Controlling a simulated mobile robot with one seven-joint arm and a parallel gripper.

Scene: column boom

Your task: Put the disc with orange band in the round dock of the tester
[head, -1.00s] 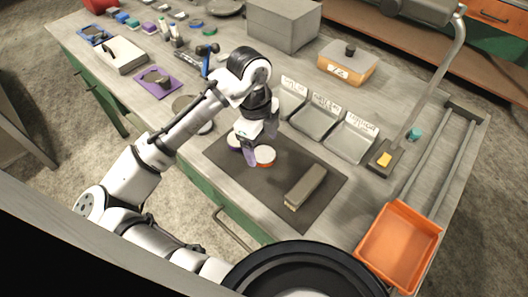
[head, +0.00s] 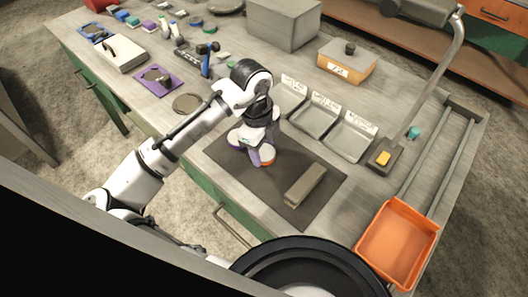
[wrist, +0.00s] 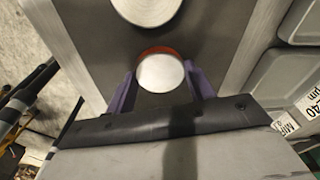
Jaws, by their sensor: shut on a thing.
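The disc with the orange band (head: 267,158) has a pale top and sits on the dark mat (head: 225,158). My gripper (head: 258,154) is down at the mat and shut on this disc. In the wrist view the disc (wrist: 160,73) lies between the two purple fingers, with its orange rim showing at the far side. A second pale-topped disc (head: 234,137) with a purple band stands just behind it to the left, and also shows in the wrist view (wrist: 147,8). I cannot tell which item on the bench is the tester; no round dock is clearly visible.
A grey-tan block (head: 304,186) lies on the mat's right part. Labelled grey trays (head: 350,142) stand behind. A purple plate with a grey device (head: 158,82) and a round flat plate (head: 187,102) lie to the left. An orange bin (head: 397,240) is at the right.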

